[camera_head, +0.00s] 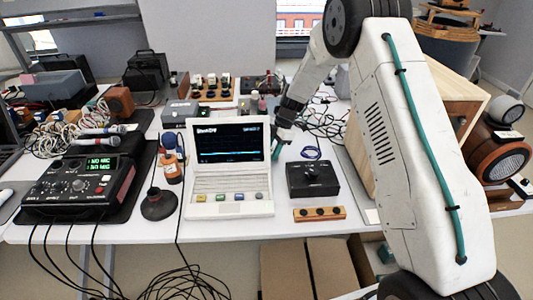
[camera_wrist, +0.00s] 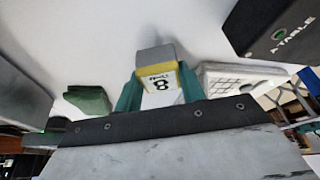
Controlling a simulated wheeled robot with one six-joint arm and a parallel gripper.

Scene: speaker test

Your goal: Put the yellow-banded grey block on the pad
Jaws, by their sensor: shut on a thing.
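The grey block (camera_wrist: 155,54) with a yellow band and a white label marked 8 is between the teal fingers of my gripper (camera_wrist: 158,82) in the wrist view. My gripper is shut on it. In the head view my gripper (camera_head: 277,150) is at the right edge of the white laptop-like device's screen, and the block cannot be made out there. I cannot pick out the pad for certain in either view.
The white device (camera_head: 228,165) stands mid-table. A black box with a knob (camera_head: 313,180) and an orange strip (camera_head: 320,214) lie to its right. In the wrist view, a dark box (camera_wrist: 275,38) is upper right and a green object (camera_wrist: 88,99) is left.

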